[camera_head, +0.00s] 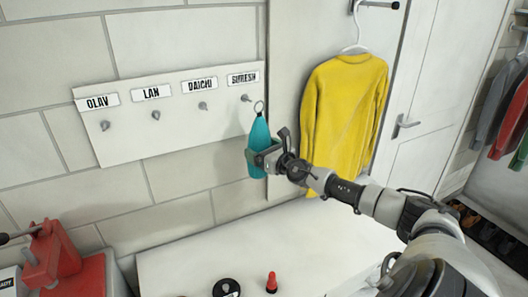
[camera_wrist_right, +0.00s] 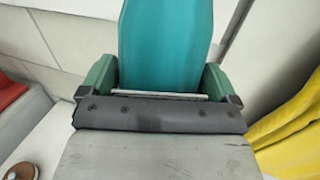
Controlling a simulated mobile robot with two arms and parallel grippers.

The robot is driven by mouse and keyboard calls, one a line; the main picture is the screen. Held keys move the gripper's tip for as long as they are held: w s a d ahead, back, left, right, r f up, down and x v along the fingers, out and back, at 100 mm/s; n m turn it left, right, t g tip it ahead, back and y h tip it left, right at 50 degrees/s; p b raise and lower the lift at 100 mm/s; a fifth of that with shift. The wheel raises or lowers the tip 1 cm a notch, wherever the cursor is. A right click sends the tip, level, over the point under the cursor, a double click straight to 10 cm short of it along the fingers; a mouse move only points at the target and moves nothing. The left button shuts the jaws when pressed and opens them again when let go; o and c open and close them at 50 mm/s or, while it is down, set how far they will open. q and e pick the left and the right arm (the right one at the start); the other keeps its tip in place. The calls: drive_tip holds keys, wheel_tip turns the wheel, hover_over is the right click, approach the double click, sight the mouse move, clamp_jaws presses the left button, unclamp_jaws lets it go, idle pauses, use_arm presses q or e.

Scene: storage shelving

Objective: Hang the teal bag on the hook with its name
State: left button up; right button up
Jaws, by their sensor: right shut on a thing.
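My right gripper (camera_head: 262,158) is shut on the bag's lower part. The bag also fills the upper middle of the right wrist view (camera_wrist_right: 165,45). A white board (camera_head: 140,130) on the wall carries hooks under the labels OLAV, LAN, DAICHI and SURESH. The ring is just right of and slightly below the SURESH hook (camera_head: 246,98); whether they touch I cannot tell. No name is readable on the bag. My left gripper is not in view.
A yellow sweater (camera_head: 345,105) hangs on a hanger to the right of the bag. Below is a white surface (camera_head: 190,265) with a dark round item (camera_head: 226,288) and a small red bottle (camera_head: 271,282). A red object (camera_head: 60,260) stands at lower left.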

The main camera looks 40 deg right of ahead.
drive_tip(key=shift+w+d+f, duration=0.15)
drive_tip(key=shift+w+d, duration=0.1)
drive_tip(key=shift+w, duration=0.2)
drive_tip(key=shift+w+d+f, duration=0.1)
drive_tip(key=shift+w+d, duration=0.1)
drive_tip(key=shift+w, duration=0.2)
drive_tip(key=shift+w+b, duration=0.25)
drive_tip(key=shift+b, duration=0.15)
drive_tip(key=shift+w+r+b, duration=0.1)
drive_tip(key=shift+w+b, duration=0.35)
drive_tip(key=shift+w, duration=0.05)
drive_tip(key=shift+w+d+f+b, duration=0.2)
drive_tip(key=shift+w+d+b, duration=0.05)
drive_tip(key=shift+w+b, duration=0.45)
drive_tip(key=shift+w+d+f+b, duration=0.2)
drive_tip(key=shift+w+d+b, duration=0.1)
drive_tip(key=shift+w+b, duration=0.45)
drive_tip(key=shift+w+d+f+b, duration=0.2)
drive_tip(key=shift+w+d+b, duration=0.05)
drive_tip(key=shift+w+b, duration=0.45)
